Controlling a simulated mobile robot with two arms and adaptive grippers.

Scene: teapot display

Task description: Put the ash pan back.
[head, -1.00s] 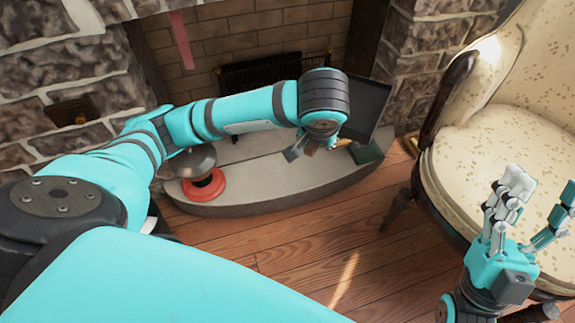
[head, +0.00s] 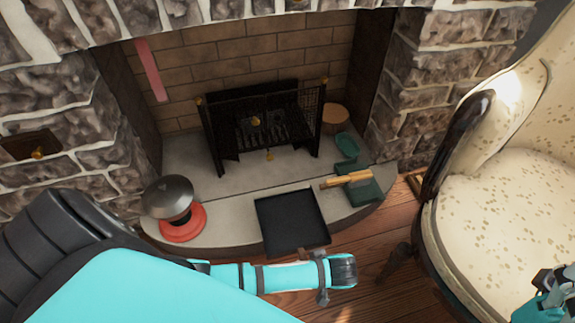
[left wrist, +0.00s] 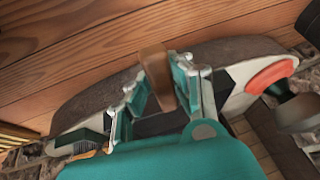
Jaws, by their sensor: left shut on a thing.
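The ash pan (head: 292,220) is a flat black square tray with a brown handle. In the head view it is roughly level over the front of the hearth, before the black grate (head: 262,125). I cannot tell whether it touches the stone. My left gripper (head: 318,268) is at the pan's near edge. In the left wrist view its fingers (left wrist: 158,85) are shut on the brown handle (left wrist: 157,78), and the dark pan (left wrist: 155,125) is partly hidden behind them. My right gripper (head: 552,290) is partly cut off at the lower right, its opening unclear.
A red-based pot with a grey lid (head: 170,200) stands on the hearth's left. A green dustpan (head: 362,185) and a wooden-handled brush (head: 347,179) lie on the right. A cream chair (head: 500,210) stands at right. The stone between pan and grate is clear.

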